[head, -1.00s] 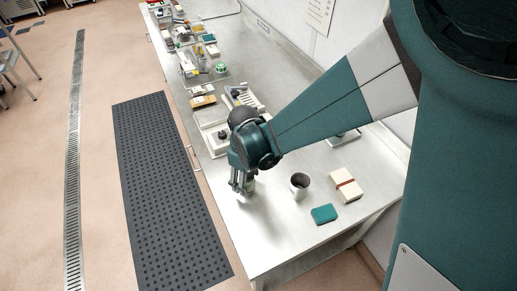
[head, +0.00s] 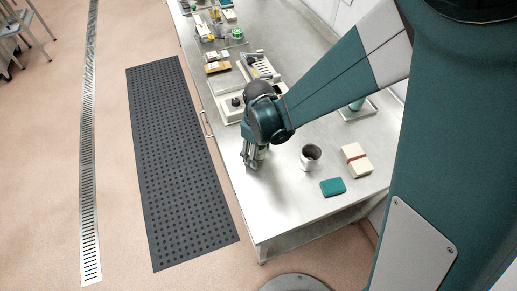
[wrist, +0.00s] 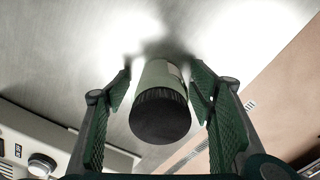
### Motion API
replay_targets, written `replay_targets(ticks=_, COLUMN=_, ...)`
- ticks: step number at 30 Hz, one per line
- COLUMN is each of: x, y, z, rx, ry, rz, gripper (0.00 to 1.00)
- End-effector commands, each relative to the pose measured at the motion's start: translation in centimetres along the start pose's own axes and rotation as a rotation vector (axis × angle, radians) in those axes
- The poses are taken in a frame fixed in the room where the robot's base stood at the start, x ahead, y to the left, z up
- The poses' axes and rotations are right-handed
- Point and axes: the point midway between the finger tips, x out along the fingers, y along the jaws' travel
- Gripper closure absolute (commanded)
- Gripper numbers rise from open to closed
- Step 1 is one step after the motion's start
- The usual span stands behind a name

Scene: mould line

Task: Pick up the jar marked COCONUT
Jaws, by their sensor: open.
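A jar with a pale green body (wrist: 158,75) and a black ribbed lid stands in the wrist view between the two fingers of my gripper (wrist: 161,69). The fingers are open, one on each side of the jar, with a small gap showing by each. A label edge shows on the jar's upper right, but I cannot read any wording, so I cannot tell whether it is marked COCONUT. In the head view my gripper (head: 253,160) points down at the steel bench, and the jar there is mostly hidden behind the fingers.
On the steel bench (head: 290,205), a grey cup (head: 310,158), a teal block (head: 333,187) and a cream box with a red band (head: 356,160) stand to the right. A pale device with a knob (head: 231,109) is behind my gripper. The bench's front is clear.

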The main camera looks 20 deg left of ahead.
Motion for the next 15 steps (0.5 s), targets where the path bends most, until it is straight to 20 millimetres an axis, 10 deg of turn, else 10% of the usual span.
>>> replay_targets(ticks=8, x=0.0, y=0.0, z=0.0, rx=0.0, ry=0.0, rz=0.0, gripper=0.79)
replay_targets(ticks=15, x=-0.02, y=0.0, z=0.0, rx=0.0, ry=0.0, rz=0.0, gripper=0.79)
